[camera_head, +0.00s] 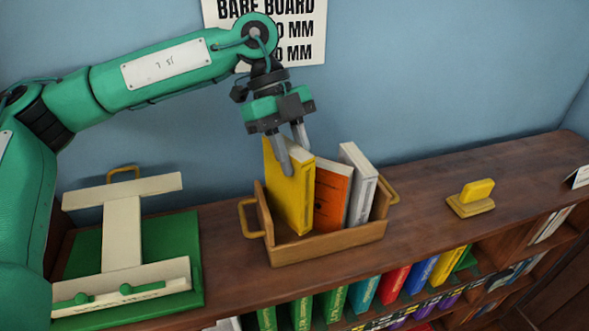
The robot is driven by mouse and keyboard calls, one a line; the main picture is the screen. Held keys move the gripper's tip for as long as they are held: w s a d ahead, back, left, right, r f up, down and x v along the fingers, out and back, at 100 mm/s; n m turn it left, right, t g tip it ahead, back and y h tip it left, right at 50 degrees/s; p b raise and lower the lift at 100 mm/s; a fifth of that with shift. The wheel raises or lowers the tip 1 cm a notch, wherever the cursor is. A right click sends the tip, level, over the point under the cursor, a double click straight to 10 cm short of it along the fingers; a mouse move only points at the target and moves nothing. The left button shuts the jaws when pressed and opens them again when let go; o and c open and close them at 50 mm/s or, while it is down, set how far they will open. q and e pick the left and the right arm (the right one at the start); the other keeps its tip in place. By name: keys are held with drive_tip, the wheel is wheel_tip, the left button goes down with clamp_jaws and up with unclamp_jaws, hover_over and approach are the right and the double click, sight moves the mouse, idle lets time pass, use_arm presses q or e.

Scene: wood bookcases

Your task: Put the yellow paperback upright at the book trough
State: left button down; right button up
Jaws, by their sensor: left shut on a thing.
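The yellow paperback (287,196) stands nearly upright in the left part of the wooden book trough (330,246). My left gripper (292,158) reaches down from above and is shut on its top edge, with one finger in front of the cover. An orange book (333,192) and a white-grey book (362,187) stand to its right in the same trough. The lower edge of the yellow paperback is hidden by the trough's front wall, so I cannot tell whether it touches the floor. My right gripper is not in view.
The trough stands on a wooden bookcase top (430,220) and has brass handles at both ends. A cream stand on a green board (195,262) is at the left. A small yellow block on a base (472,200) is at the right. Coloured books fill the shelves below.

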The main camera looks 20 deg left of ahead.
sight(294, 179)
use_arm(q)
drive_tip(key=shift+f+p, duration=0.8)
drive_tip(key=shift+f, duration=1.9)
drive_tip(key=c, duration=1.4)
unclamp_jaws()
drive_tip(key=shift+f, duration=0.1)
drive_tip(key=b+v, duration=0.3)
drive_tip(key=v, duration=0.8)
drive_tip(key=shift+b, duration=0.35)
drive_tip(key=shift+w+a+r, duration=0.15)
drive_tip(key=shift+a+r, duration=0.1)
drive_tip(key=shift+r, duration=0.3)
drive_tip(key=shift+d+f, duration=0.1)
